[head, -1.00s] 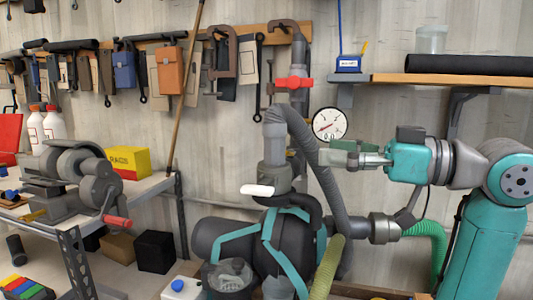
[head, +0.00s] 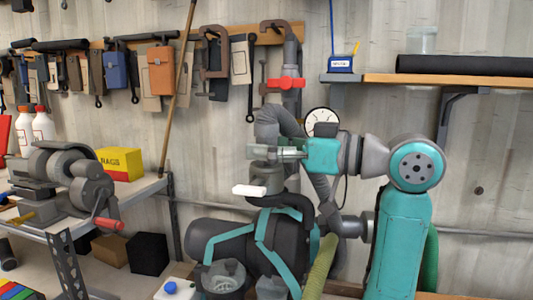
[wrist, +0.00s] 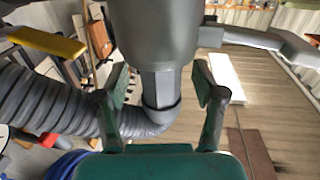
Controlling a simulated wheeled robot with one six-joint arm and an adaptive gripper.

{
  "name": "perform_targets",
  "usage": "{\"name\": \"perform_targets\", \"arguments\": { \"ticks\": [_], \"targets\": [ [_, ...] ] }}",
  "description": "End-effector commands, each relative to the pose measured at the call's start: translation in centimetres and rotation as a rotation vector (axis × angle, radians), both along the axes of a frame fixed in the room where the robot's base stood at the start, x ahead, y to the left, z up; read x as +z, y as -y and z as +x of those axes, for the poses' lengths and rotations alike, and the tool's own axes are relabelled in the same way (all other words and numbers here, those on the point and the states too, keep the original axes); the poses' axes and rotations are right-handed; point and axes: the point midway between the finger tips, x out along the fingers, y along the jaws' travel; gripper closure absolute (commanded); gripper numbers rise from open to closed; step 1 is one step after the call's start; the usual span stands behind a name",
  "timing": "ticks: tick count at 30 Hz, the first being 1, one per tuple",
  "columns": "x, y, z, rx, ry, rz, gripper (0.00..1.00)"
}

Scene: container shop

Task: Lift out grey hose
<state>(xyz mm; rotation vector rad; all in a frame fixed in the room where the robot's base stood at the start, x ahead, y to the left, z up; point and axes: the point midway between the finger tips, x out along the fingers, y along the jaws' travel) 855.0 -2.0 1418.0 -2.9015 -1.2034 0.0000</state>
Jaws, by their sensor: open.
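The grey hose (head: 277,118) arches up over the pump's upright outlet and runs down behind my arm on the right. In the wrist view its ribbed length (wrist: 45,100) comes in from the left to a smooth grey cuff (wrist: 160,118). My gripper (head: 262,152) is at the hose's end, just above the grey pump fitting (head: 266,178). In the wrist view my gripper (wrist: 160,90) is open, one finger on each side of the smooth grey end piece. Whether either finger touches it I cannot tell. My gripper hides part of the hose in the head view.
A white lever (head: 263,190) sticks out just below my gripper. A red valve handle (head: 286,83) and a round gauge (head: 322,122) are close above and behind. A dark pump with teal straps (head: 262,238) stands below.

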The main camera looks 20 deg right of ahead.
Motion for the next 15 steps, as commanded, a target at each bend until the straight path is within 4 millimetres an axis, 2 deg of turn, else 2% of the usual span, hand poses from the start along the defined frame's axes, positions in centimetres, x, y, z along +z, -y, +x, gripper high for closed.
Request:
{"name": "perform_targets", "arguments": {
  "ticks": [8, 11, 15],
  "targets": [
    [0.01, -0.25, 0.23, 0.000, 0.000, 0.000, 0.31],
    [0.00, -0.24, 0.23, 0.000, 0.000, 0.000, 0.53],
    [0.00, -0.23, 0.23, 0.000, 0.000, 0.000, 0.88]
  ]
}}
